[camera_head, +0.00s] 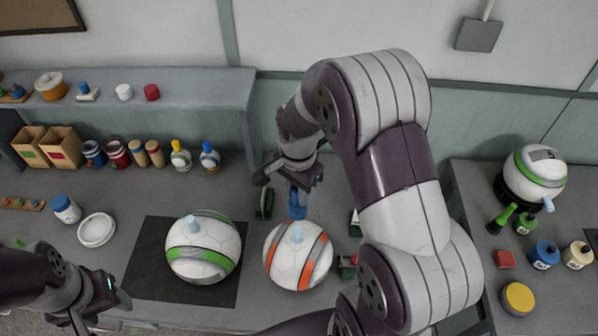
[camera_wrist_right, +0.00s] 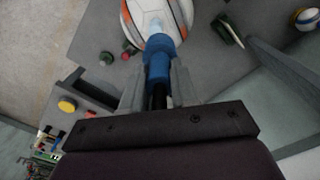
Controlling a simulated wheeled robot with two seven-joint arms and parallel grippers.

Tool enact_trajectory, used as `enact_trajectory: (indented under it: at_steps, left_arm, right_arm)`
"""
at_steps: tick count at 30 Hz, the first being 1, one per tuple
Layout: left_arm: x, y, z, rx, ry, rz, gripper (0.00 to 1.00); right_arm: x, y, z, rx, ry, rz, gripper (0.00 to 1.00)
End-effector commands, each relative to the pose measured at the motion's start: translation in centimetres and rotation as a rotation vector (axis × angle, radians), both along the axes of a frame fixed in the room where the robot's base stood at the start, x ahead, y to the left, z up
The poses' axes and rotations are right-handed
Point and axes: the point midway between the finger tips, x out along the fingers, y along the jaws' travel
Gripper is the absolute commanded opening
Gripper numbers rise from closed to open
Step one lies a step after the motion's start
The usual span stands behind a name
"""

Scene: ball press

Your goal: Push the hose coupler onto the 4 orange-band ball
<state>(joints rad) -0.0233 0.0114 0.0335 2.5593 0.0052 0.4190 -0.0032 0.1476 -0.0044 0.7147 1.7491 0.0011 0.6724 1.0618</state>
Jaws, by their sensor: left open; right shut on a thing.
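The orange-band ball (camera_head: 283,270) is white with orange and grey bands and sits on the table right of the dark mat. A pale blue stem (camera_head: 297,232) stands up on its top. My right gripper (camera_head: 296,183) is shut on the blue hose coupler (camera_head: 297,208), just behind and above the stem. In the right wrist view the coupler (camera_wrist_right: 158,62) sits between the fingers of my right gripper (camera_wrist_right: 158,78), its end close to the stem of the ball (camera_wrist_right: 133,12). I cannot tell if they touch. My left gripper (camera_head: 100,308) is open and empty at lower left.
A green-band ball (camera_head: 190,263) with a stem stands on the dark mat (camera_head: 147,262). Another green-band ball (camera_head: 535,175) sits on the right table. A white dish (camera_head: 97,230), bottles and boxes stand left. My right arm covers the middle right.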

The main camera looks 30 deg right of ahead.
Motion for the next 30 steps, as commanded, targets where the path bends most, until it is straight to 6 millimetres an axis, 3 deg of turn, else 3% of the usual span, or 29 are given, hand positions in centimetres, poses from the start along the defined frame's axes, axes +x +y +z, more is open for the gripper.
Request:
enact_trajectory:
  at_steps: [11, 24, 30]
  left_arm:
    - [0.0, 0.0, 0.4, 0.0, 0.0, 0.0, 0.57]
    - [-0.1, 0.0, -3.2, 0.0, 0.0, 0.0, 0.57]
    - [-0.1, 0.0, -3.8, 0.0, 0.0, 0.0, 0.57]
  right_arm:
    - [0.0, 0.0, 0.2, -0.001, 0.002, 0.001, 0.0]
    - [0.0, 0.1, -4.8, -0.001, 0.002, 0.001, 0.0]
    - [0.0, 0.0, -5.9, 0.0, 0.001, 0.001, 0.0]
